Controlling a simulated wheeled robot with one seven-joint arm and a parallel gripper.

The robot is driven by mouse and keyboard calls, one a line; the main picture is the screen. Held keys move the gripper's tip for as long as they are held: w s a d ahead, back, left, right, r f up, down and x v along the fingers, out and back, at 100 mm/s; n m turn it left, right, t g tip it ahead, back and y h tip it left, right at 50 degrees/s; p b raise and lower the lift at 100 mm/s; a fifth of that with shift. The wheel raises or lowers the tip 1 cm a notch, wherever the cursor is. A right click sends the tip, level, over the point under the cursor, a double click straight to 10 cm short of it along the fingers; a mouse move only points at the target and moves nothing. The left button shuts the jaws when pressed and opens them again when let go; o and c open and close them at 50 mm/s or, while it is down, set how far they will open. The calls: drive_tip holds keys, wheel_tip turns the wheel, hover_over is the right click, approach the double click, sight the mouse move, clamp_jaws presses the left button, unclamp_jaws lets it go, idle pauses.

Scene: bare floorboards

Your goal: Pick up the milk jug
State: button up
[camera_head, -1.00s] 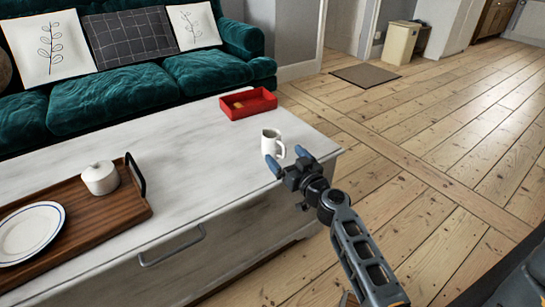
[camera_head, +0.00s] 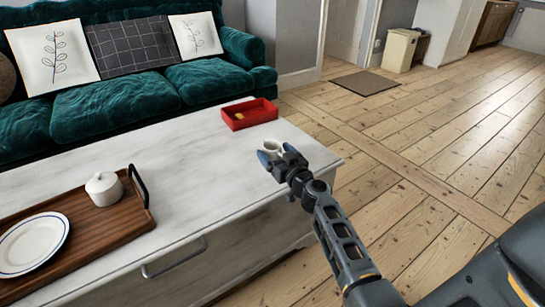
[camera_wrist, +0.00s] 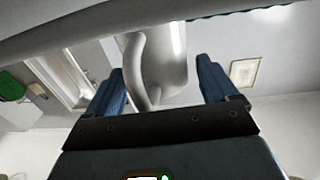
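The white milk jug (camera_head: 272,146) stands near the right end of the pale table (camera_head: 190,165), mostly hidden behind my gripper (camera_head: 278,156). My gripper is open, with one blue finger on each side of the jug in the picture. In the wrist view, the jug (camera_wrist: 172,62) and its curved handle (camera_wrist: 138,62) show between the two spread fingers. A gap shows between the jug and the right finger. I cannot tell whether the left finger touches the handle.
A red tray (camera_head: 249,113) lies behind the jug on the table. A wooden tray (camera_head: 110,225) with a plate (camera_head: 33,243) and a lidded white pot (camera_head: 104,189) is at the left. A green sofa (camera_head: 130,90) stands behind. The table between the trays is clear.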

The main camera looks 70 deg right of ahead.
drive_tip(key=c, duration=1)
drive_tip(key=shift+c, duration=0.3)
